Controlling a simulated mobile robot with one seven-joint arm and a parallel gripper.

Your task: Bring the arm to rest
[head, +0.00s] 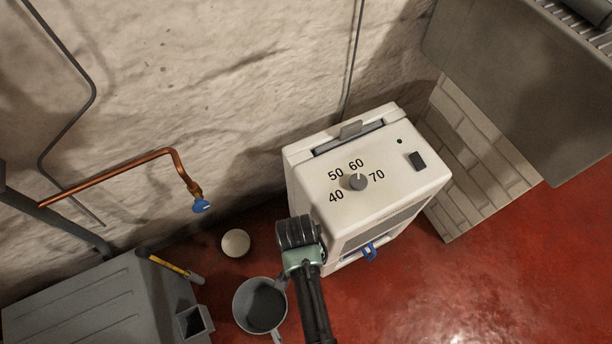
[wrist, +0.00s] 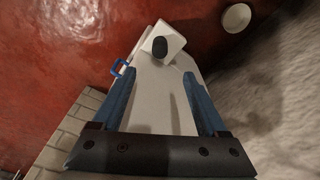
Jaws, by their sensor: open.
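My gripper (wrist: 161,76) shows in the wrist view with its two blue fingers spread apart and nothing between them. In the head view my arm reaches up from the bottom edge, and its dark end overlaps the left front side of the white boiler-like box (head: 385,190). The fingers are hidden in that view, and I cannot tell how far the end is from the box. The box has a grey dial (head: 357,182) marked 40 to 70, with its mark near 60, and a dark switch (head: 417,161).
A copper pipe (head: 120,174) with a blue tap is on the wall. Open floor (head: 500,275) lies at right.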

